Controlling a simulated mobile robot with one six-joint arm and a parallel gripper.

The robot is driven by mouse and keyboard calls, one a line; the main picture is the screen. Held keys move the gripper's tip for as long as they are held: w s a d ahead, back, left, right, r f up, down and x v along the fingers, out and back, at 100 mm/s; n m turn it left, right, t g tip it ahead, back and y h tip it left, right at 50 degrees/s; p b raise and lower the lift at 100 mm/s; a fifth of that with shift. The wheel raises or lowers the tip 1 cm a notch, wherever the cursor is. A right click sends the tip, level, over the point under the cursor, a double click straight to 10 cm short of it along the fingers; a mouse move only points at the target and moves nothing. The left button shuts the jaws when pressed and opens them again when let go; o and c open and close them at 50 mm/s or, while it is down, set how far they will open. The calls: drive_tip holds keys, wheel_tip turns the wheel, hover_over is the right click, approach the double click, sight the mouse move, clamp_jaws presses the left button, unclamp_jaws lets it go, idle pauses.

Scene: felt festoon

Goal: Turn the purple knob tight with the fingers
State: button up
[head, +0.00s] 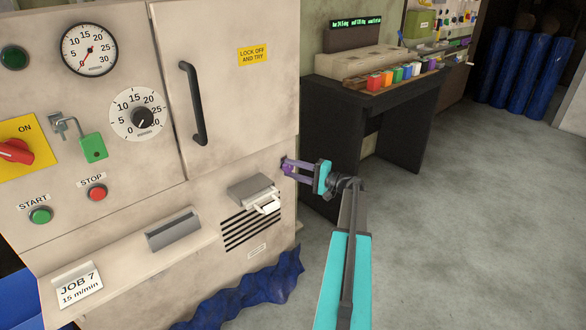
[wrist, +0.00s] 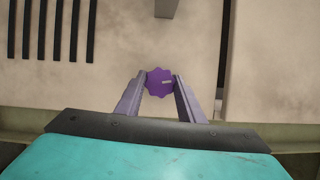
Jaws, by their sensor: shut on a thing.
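The purple knob (wrist: 159,82) is a small lobed disc with a pale mark on its face, seen in the wrist view against the beige machine panel. My gripper (wrist: 159,84) has one finger on each side of it, with the fingertips closed against its edge. In the head view the knob (head: 287,169) sits low on the right part of the machine front, mostly covered by the fingers of my gripper (head: 288,167). Its mounting behind the face is hidden.
The machine's door handle (head: 192,103) is up and left of the knob. A grey bracket with a white piece (head: 266,203) and a slotted vent (head: 252,229) lie left of it. A dark table (head: 385,95) stands behind my arm. Open floor (head: 460,220) is at right.

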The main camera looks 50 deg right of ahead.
drive_tip(key=shift+m+t, duration=0.5)
drive_tip(key=shift+m, duration=0.7)
drive_tip(key=o, duration=1.1)
drive_tip(key=shift+f, duration=0.1)
drive_tip(key=shift+c, duration=0.2)
drive_tip(key=shift+s, duration=0.1)
drive_tip(key=p+v, duration=0.1)
drive_tip(key=v, duration=1.2)
drive_tip(key=shift+s, duration=0.3)
drive_tip(key=shift+d+f, duration=0.1)
